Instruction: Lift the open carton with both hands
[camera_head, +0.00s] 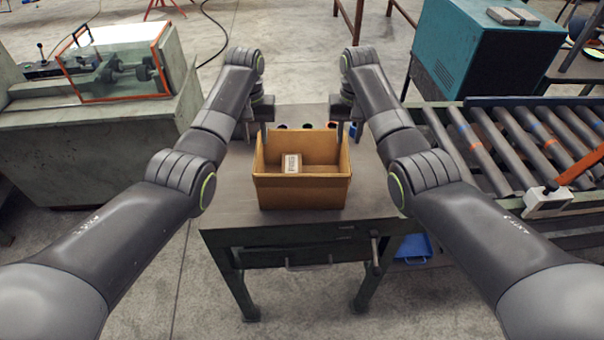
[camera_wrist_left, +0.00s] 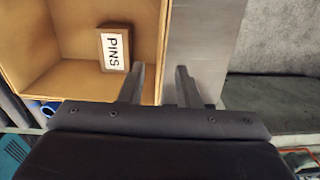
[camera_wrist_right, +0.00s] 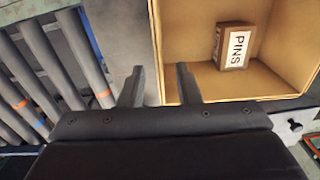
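The open tan carton (camera_head: 302,193) stands upright on the grey workbench in the head view. A small brown box with a white PINS label (camera_head: 291,163) lies inside it. My left gripper (camera_head: 257,132) is at the carton's left wall and my right gripper (camera_head: 347,132) is at its right wall. In the left wrist view, the left gripper's fingers (camera_wrist_left: 158,84) are apart, one on each side of the wall's edge. In the right wrist view, the right gripper's fingers (camera_wrist_right: 160,84) also stand apart with the wall's edge between them. Gaps show beside the walls.
The workbench top (camera_head: 225,205) is bare left of the carton. Small coloured round items (camera_head: 307,126) sit behind the carton. A roller conveyor (camera_head: 500,150) stands to the right, and a machine with an orange-framed guard (camera_head: 118,70) to the left.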

